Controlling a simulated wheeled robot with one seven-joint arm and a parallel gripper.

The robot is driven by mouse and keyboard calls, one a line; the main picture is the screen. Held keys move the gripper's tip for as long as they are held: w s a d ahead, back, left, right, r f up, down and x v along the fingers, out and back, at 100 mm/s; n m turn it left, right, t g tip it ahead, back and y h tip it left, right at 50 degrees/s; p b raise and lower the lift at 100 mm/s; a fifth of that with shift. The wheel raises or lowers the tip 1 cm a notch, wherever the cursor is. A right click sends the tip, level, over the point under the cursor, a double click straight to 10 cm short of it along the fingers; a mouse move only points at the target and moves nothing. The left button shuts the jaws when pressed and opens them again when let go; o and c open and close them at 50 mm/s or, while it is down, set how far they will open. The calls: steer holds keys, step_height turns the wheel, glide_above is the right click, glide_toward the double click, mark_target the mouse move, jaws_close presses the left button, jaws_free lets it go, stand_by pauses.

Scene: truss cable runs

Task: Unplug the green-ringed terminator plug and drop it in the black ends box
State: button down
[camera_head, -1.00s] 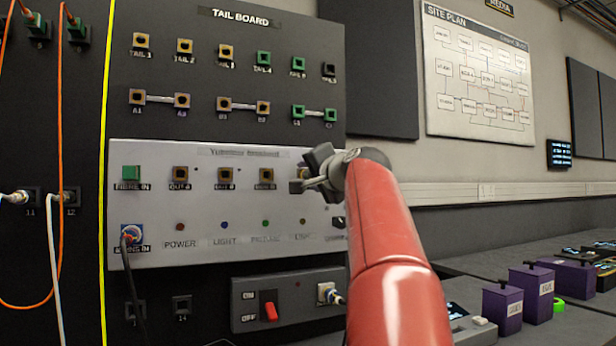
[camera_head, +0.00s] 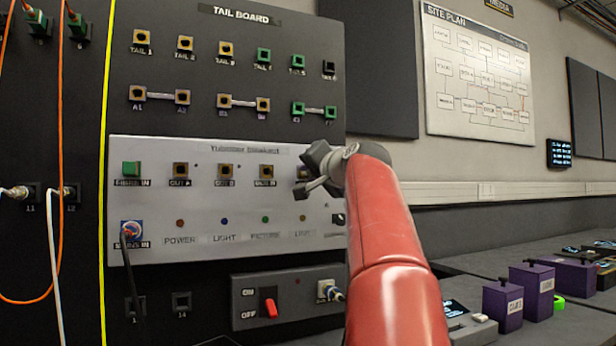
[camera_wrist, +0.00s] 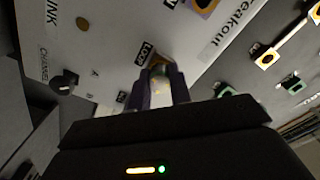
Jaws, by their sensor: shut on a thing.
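My gripper (camera_head: 314,176) is at the right end of the white breakout panel (camera_head: 205,205), in front of the last socket of its upper row. In the wrist view my gripper (camera_wrist: 160,88) has its two dark fingers closed around a small, pale plug (camera_wrist: 160,76). The plug is blurred and mostly hidden by the fingers, so its green ring is not clear. A tan socket (camera_wrist: 161,60) beside the LOOP label lies just beyond the fingertips. I cannot tell whether the plug's tip is still in it. I cannot make out the black ends box with certainty.
The dark tail board (camera_head: 240,70) carries tan and green sockets above the panel. A switch box (camera_head: 288,298) with a red rocker sits below the panel.

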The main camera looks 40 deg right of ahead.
stand_by(0.3)
steer(key=shift+n+b, duration=0.4)
steer(key=shift+n, duration=1.2)
steer(key=shift+n+b, duration=0.35)
steer(key=shift+n, duration=1.05)
steer(key=n, duration=0.2)
steer(key=shift+w+n+b, duration=0.1)
steer(key=shift+n+b, duration=0.2)
steer(key=shift+n, duration=0.1)
